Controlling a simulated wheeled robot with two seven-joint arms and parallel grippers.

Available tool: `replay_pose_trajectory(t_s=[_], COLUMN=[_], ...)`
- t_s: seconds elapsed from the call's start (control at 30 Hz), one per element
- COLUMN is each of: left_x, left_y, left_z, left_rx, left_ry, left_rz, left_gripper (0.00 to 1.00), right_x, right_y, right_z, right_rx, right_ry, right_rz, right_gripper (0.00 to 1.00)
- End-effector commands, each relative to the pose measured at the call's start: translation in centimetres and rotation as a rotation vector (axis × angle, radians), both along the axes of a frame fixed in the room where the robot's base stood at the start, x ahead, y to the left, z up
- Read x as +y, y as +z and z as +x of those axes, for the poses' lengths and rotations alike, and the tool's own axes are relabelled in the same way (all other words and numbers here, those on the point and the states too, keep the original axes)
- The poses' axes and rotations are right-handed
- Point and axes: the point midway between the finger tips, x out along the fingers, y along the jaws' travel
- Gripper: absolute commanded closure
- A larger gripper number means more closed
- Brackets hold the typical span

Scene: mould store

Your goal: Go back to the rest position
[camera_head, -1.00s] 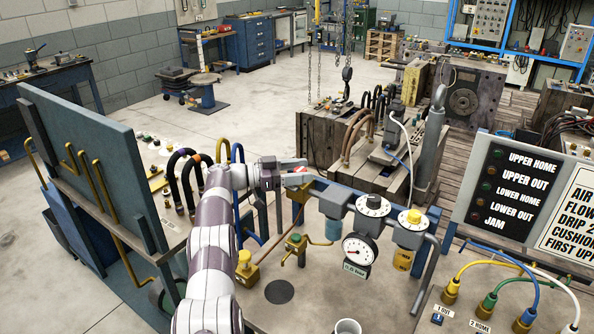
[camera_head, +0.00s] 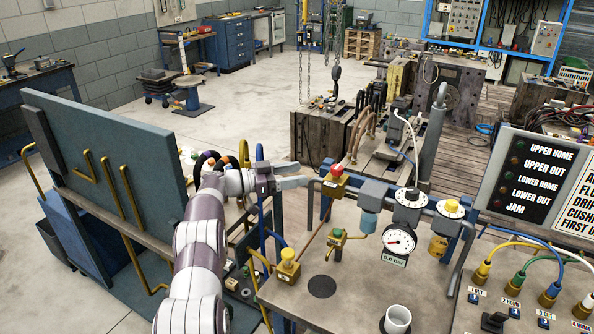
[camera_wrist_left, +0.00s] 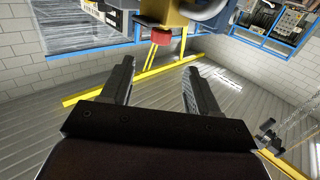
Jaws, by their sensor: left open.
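My left gripper (camera_head: 292,183) shows in the head view at the end of the white and purple arm, left of the valve with the red knob (camera_head: 337,170). In the left wrist view its two fingers (camera_wrist_left: 158,88) stand apart with nothing between them. The red knob also shows there (camera_wrist_left: 161,37), beyond the fingertips and apart from them. My right gripper is in neither view.
A pressure gauge (camera_head: 399,240) and regulators hang from the pipe right of my gripper. A white cup (camera_head: 397,319) stands on the bench (camera_head: 350,295). A blue upright panel (camera_head: 110,150) stands left of my arm. Hoses and a label board (camera_head: 535,185) are at right.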

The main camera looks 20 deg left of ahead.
Motion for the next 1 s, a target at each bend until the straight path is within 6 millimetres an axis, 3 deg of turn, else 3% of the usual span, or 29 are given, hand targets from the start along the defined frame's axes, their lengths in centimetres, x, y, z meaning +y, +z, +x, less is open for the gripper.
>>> replay_pose_trajectory(t_s=[0.17,0.27,0.4,0.47,0.57,0.7,0.8,0.9,1.0], left_x=[0.0,-0.7,-2.9,-4.0,-6.1,-9.5,-11.8,-13.5,-14.7], left_y=[0.1,1.9,6.4,6.5,3.0,-3.2,-6.2,-7.9,-8.8], left_z=[0.1,1.5,5.2,4.7,-1.0,-14.0,-23.1,-30.6,-35.7], left_rx=[-0.002,-0.029,-0.028,0.061,0.334,0.743,0.976,1.153,1.270], left_ry=[0.003,0.076,0.415,0.596,0.826,0.905,0.866,0.803,0.747], left_rz=[-0.001,-0.013,-0.023,0.015,0.153,0.373,0.494,0.579,0.631], left_gripper=[0.40,0.40,0.40,0.40,0.40,0.40,0.40,0.40,0.40], right_x=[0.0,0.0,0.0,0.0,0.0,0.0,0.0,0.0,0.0], right_y=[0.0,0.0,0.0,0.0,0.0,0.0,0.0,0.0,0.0], right_z=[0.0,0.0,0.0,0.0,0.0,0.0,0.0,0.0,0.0], right_rx=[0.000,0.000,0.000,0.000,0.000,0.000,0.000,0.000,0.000], right_ry=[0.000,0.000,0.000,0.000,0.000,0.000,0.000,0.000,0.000], right_rz=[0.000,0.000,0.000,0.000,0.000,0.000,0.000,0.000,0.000], right_gripper=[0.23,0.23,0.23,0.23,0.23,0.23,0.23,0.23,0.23])
